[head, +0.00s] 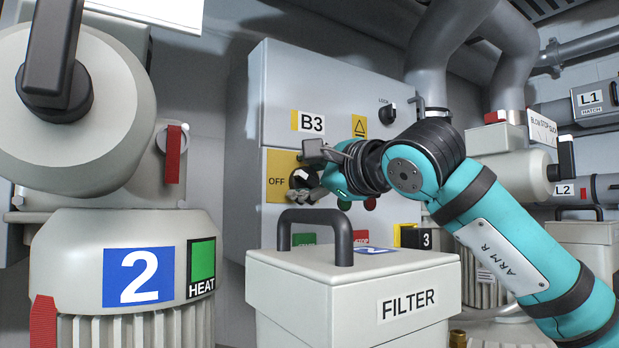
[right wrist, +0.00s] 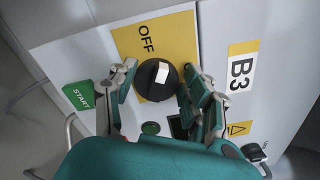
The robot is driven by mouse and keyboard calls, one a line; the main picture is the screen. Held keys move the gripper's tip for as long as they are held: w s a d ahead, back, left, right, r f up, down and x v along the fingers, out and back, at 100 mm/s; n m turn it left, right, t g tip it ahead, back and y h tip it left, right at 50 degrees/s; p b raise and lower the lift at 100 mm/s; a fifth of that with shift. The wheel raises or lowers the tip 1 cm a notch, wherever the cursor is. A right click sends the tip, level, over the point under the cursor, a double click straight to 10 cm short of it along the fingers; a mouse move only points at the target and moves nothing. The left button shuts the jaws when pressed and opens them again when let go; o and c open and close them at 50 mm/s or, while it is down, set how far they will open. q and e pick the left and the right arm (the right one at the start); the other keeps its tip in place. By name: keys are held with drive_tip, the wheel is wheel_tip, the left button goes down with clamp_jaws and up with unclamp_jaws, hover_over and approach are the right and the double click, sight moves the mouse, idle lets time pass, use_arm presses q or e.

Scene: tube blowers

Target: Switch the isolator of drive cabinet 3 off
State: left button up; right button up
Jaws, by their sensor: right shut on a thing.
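Drive cabinet B3 (head: 330,95) is a grey box on the wall. Its black round isolator knob (head: 299,181) sits on a yellow plate (head: 274,163) with "OFF" to its left. In the right wrist view the isolator knob (right wrist: 157,93) has a white mark on its face, with "OFF" beyond it. My right gripper (head: 310,172) is at the knob, and its fingers (right wrist: 158,76) are closed on it from opposite sides. The gripper partly hides the knob in the head view. I cannot tell the exact knob position. My left gripper is not in view.
A filter box (head: 283,262) with a dark raised handle stands just below my right arm. Blower 2 (head: 70,265) fills the left. A lock knob (head: 387,112) is higher on the cabinet; a green START label (right wrist: 78,95) is near the gripper. Pipes and blower parts crowd the right.

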drive_tip(key=n, duration=0.3)
drive_tip(key=f+n, duration=0.1)
drive_tip(key=n, duration=0.1)
drive_tip(key=shift+a+n, duration=0.15)
drive_tip(key=shift+n, duration=0.25)
idle(0.4)
drive_tip(key=o, duration=1.1)
drive_tip(key=shift+s, duration=0.1)
drive_tip(key=shift+o, duration=0.2)
drive_tip(key=shift+s+r, duration=0.1)
drive_tip(key=shift+s+d, duration=0.3)
drive_tip(key=shift+d, duration=0.05)
drive_tip(key=v, duration=1.1)
